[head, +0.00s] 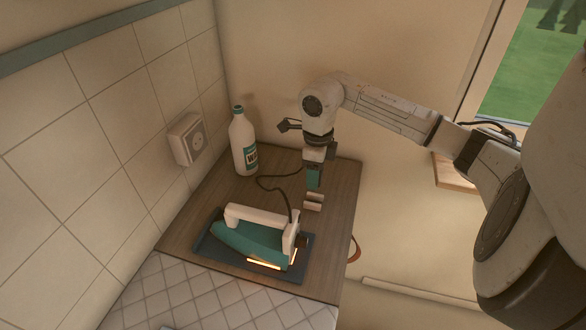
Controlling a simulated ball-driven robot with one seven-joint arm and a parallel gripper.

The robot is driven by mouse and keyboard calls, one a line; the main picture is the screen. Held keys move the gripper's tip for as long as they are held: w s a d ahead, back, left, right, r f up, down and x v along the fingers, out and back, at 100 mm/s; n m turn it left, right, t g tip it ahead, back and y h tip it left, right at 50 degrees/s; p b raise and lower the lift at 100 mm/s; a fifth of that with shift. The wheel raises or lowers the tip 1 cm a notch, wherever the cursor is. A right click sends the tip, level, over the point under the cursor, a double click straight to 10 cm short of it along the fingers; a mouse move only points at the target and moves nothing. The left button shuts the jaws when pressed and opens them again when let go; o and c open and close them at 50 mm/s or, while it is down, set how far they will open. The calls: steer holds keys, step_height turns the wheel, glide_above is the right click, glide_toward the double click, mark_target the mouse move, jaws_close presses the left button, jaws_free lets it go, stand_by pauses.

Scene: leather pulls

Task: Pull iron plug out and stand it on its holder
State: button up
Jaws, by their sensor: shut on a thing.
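The teal iron (240,239) with a white handle lies flat on a dark blue rest (210,252), with an orange glow along its lower edge. Its black cord (262,184) rises from the heel, loops back and runs up to my gripper (313,201). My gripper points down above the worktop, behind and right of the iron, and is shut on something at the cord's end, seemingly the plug. The plug itself is too small and hidden to make out. The wall socket (196,141) on the left shows its bare face with no plug in it.
A white bottle with a teal label (243,145) stands in the back corner of the wooden worktop (335,190). Tiled wall bounds the left side. Worktop right of the iron is clear up to its edge, where a brown strap loop (354,249) hangs.

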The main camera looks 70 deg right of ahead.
steer(key=shift+s+f+b, duration=0.1)
steer(key=shift+f+b, duration=0.8)
steer(key=shift+f, duration=1.2)
steer(key=shift+f+b, duration=1.2)
steer(key=shift+f, duration=0.1)
steer(key=o, duration=1.5)
steer(key=shift+c, duration=0.2)
step_height(320, 180, up, 11)
steer(key=shift+f+b, duration=0.1)
steer(key=shift+b, duration=0.7)
